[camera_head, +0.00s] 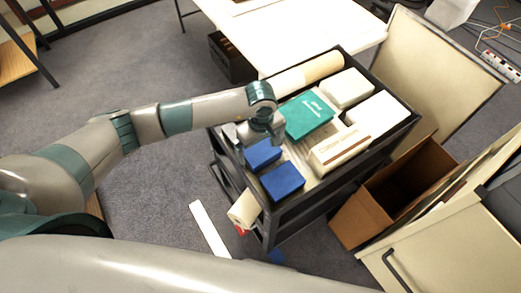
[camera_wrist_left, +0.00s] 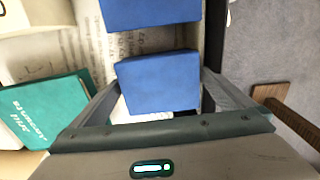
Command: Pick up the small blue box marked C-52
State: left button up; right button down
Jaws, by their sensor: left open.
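Two small blue boxes lie on the top of a dark cart (camera_head: 272,233): one farther back (camera_head: 263,155) and one nearer (camera_head: 283,181). No C-52 marking is readable on either. My left gripper (camera_head: 262,138) is open, pointing down just above the farther blue box. In the left wrist view that box (camera_wrist_left: 158,83) shows between the two open fingers (camera_wrist_left: 160,92), and the other blue box (camera_wrist_left: 138,14) is at the top edge. I cannot tell whether the fingers touch the box. My right gripper is not in view.
A teal box (camera_head: 307,115), a cream box (camera_head: 341,149) and white boxes (camera_head: 347,87) share the cart top with a paper roll (camera_head: 324,66). A cardboard box (camera_head: 412,180) stands right of the cart. A white table (camera_head: 290,35) is behind. Carpet at left is mostly clear.

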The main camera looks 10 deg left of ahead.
aim_at(262, 150)
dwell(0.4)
pick_arm(q)
jog(key=c, duration=1.1)
jog(key=shift+r+b, duration=0.4)
jog(key=shift+r, duration=0.05)
jog(key=r+b, duration=0.2)
jog(key=r, duration=0.1)
jog(key=shift+d+r, duration=0.1)
jog(key=shift+d, duration=0.1)
jog(key=s+d+r+b, duration=0.4)
jog(key=s+d+r, duration=0.3)
jog(key=s+d, duration=0.1)
